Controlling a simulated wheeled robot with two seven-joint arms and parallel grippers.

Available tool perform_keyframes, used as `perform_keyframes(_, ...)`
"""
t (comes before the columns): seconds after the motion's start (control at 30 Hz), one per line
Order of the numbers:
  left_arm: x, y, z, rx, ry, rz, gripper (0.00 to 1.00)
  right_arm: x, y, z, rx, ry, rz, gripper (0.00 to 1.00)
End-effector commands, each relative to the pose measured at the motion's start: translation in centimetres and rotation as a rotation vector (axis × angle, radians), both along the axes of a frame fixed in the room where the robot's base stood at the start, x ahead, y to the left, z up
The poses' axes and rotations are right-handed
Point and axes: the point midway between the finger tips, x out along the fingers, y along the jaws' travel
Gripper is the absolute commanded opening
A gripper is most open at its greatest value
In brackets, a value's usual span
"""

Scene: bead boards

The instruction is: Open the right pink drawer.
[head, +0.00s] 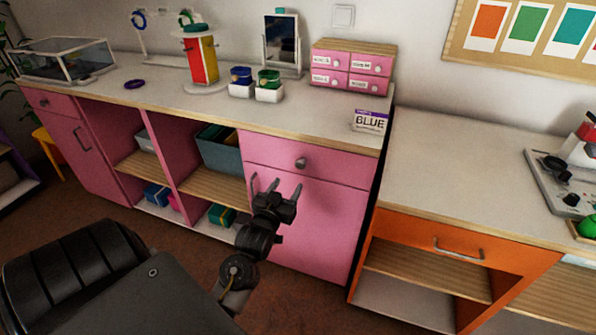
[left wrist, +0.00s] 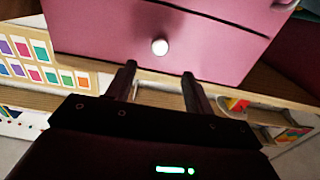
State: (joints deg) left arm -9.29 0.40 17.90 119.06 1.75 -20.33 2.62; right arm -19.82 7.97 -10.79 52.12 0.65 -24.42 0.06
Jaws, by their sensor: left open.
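The right pink drawer (head: 345,170) is shut, at the top of the pink cabinet below the white counter. Its round metal knob (head: 300,163) is in the middle of its front. My left gripper (head: 276,185) is open and empty, its two fingers pointing toward the cabinet, a little below and left of the knob in the head view. In the left wrist view the pink front (left wrist: 110,28) fills the top, and the knob (left wrist: 160,47) shows beyond and between the two open fingertips (left wrist: 159,72), apart from them. My right gripper is not in view.
A pink door (head: 320,225) lies below the drawer, with open shelves (head: 215,187) to the left. An orange drawer (head: 410,240) stands to the right. The floor in front is clear.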

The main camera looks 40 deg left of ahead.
Motion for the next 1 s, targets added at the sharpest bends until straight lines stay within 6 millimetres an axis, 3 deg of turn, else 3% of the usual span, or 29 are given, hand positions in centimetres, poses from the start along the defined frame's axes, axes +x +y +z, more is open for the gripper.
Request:
perform_keyframes(0.3, 5.7, 2.0, 0.0, -0.001, 0.000, 0.000, 0.53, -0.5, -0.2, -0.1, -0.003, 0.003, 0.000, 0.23)
perform_keyframes(0.5, 8.0, 2.8, 0.0, 0.000, 0.000, 0.000, 0.53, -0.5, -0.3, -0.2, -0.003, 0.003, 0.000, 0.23)
perform_keyframes(0.9, 8.8, 3.1, 0.0, 0.000, 0.001, 0.000, 0.53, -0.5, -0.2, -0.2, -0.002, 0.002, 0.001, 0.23)
perform_keyframes(1.0, 8.8, 3.0, 0.0, 0.000, 0.001, 0.000, 0.42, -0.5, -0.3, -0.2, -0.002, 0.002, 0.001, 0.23)
